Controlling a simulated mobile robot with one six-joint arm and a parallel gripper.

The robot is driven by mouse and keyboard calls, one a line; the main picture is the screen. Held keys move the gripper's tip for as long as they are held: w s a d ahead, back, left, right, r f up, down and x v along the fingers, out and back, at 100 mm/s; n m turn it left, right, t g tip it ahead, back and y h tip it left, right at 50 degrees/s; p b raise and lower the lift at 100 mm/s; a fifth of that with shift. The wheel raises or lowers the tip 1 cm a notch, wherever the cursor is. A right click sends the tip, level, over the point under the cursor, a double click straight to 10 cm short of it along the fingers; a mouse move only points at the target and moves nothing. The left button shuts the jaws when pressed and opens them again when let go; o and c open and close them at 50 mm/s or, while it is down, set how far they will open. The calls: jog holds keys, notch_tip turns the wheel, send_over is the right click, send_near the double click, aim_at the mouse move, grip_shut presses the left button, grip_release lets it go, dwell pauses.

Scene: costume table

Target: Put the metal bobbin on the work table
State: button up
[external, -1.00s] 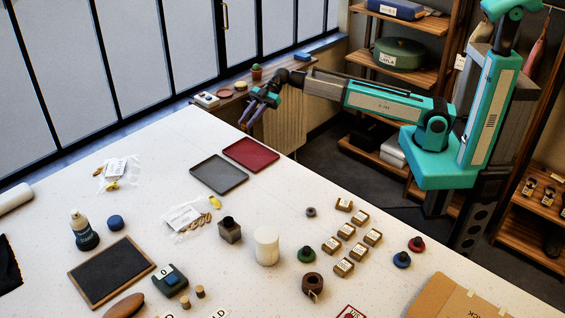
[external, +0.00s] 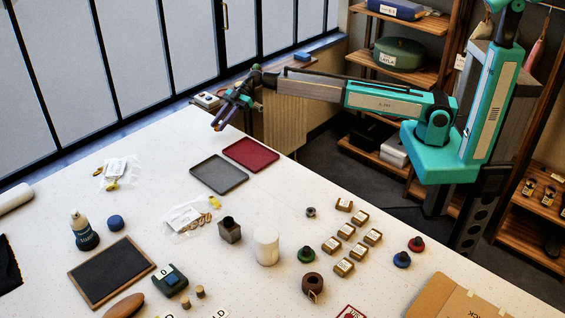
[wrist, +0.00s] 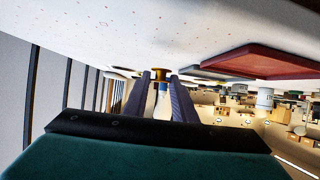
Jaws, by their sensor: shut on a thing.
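The metal bobbin (wrist: 160,75) is a small brass-coloured spool between my fingertips in the wrist view. My gripper (wrist: 160,78) is shut on it, with one purple finger on each side. In the external view my gripper (external: 217,127) points down near the far corner of the white work table (external: 140,215), left of the red tray. The bobbin is too small to make out there, and I cannot tell its exact height above the table.
A red tray (external: 251,154) and a grey tray (external: 219,174) lie near that corner. Bagged parts (external: 187,215), a dark jar (external: 230,230), a white cylinder (external: 266,246) and several small labelled boxes (external: 345,231) stand nearer. Bare table lies left of the trays.

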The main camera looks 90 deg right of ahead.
aim_at(218, 135)
jog(key=shift+w, duration=0.75)
jog(key=shift+f, duration=0.1)
jog(key=shift+f+p, duration=0.85)
jog(key=shift+f, duration=0.85)
jog(key=shift+f+b, duration=0.2)
jog(key=shift+b, duration=0.1)
jog(key=o, duration=1)
jog(key=shift+r+p, duration=0.3)
jog(key=shift+p, duration=0.05)
